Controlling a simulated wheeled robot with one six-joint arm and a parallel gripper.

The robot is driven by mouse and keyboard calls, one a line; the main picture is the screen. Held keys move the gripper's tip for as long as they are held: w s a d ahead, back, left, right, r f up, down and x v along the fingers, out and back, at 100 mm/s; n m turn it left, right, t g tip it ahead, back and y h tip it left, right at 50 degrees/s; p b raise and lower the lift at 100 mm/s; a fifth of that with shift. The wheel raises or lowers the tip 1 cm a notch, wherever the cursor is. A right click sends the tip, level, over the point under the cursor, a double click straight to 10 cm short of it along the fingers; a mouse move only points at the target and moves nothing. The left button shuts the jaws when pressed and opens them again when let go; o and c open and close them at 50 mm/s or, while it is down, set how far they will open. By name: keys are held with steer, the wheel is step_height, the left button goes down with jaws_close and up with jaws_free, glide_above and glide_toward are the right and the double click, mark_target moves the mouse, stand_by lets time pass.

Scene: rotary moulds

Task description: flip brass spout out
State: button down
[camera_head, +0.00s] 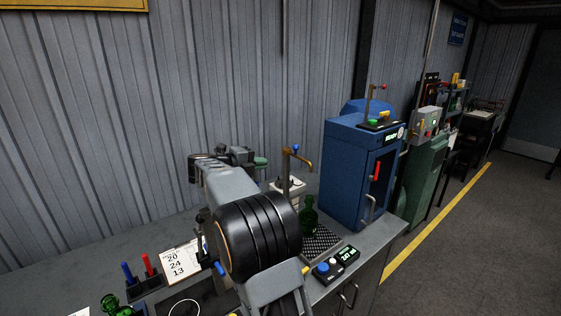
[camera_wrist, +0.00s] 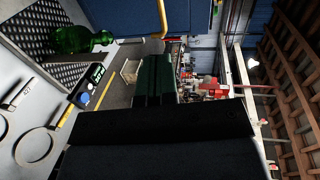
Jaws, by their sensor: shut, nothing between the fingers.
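The brass spout (camera_head: 301,159) tops an upright brass post with a blue knob. In the head view it reaches right, its end bent down above the green bottle (camera_head: 308,214).
A black grate (camera_head: 319,244) lies under the bottle. A blue cabinet (camera_head: 345,165) stands right of the spout. A button box (camera_head: 326,270) and a small display (camera_head: 347,256) sit at the bench front. A number card (camera_head: 183,260) and pens stand left.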

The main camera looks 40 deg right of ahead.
mark_target(297, 156)
steer(key=p+x, duration=0.3)
steer(key=x, duration=1)
steer(key=shift+d+f+p, duration=0.15)
steer(key=shift+d+p, duration=0.15)
steer(key=shift+p, duration=0.05)
steer(key=shift+s+b, duration=0.1)
steer(key=shift+b, duration=0.2)
